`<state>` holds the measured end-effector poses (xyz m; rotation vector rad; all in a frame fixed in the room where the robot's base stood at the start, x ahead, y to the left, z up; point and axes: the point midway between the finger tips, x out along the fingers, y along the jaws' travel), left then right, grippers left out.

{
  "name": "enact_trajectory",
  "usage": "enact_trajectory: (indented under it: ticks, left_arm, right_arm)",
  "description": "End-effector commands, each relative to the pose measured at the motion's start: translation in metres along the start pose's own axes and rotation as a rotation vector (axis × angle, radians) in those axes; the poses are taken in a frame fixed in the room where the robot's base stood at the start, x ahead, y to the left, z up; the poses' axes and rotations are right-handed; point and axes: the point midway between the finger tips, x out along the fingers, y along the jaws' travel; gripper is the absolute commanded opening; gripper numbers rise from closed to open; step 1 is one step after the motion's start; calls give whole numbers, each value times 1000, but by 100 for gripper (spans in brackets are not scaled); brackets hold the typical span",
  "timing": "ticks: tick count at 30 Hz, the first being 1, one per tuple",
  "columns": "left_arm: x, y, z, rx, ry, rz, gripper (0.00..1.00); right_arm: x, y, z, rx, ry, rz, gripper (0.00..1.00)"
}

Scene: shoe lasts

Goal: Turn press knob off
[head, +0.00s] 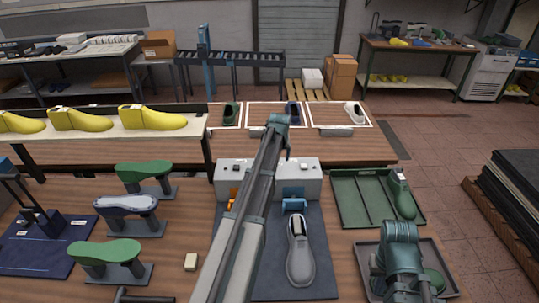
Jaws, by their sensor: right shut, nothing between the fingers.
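A grey-white press unit (297,180) stands on a dark blue mat (315,235), with an orange part (232,192) at its left and a blue clamp part (294,205) at its right. Small dark details show on its upper faces; I cannot tell which is the knob. My left arm comes up through the middle and covers the centre of the press. My left gripper is hidden. My right gripper (410,288) is low at the right, shut and empty, over a grey tray and apart from the press; its fingertips are hard to make out.
A green tray (365,200) holds a green last (402,195). The grey tray (367,262) holds another green last. Stands with lasts (118,252) fill the left bench. Yellow lasts (150,117) line a shelf.

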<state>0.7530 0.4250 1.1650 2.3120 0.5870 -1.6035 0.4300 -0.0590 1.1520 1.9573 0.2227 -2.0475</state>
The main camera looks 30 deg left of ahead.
Motion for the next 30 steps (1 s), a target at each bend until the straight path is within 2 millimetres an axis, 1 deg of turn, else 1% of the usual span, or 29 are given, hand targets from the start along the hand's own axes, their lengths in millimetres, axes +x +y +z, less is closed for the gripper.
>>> enact_trajectory:
  ticks: [1,3,4,7,14,20,30]
  left_arm:
    - [-3,-15,-20,-27,13,-5,80]
    - [-2,-27,-29,-49,24,-9,80]
    - [-2,-30,-32,-54,27,-10,80]
    - [-1,-36,-34,-63,33,-12,80]
    - [4,-35,-33,-62,32,-11,80]
    - [22,-34,-33,-61,31,-11,80]
    - [73,-35,-34,-61,31,-11,80]
  right_arm:
    - [-9,1,1,1,0,0,0]
    - [-11,1,1,1,0,0,0]
    - [-11,1,1,1,0,0,0]
    - [-11,1,1,1,0,0,0]
    - [-5,0,0,1,0,0,0]
    - [11,-1,-1,2,1,0,0]
    - [58,-5,-4,4,2,0,0]
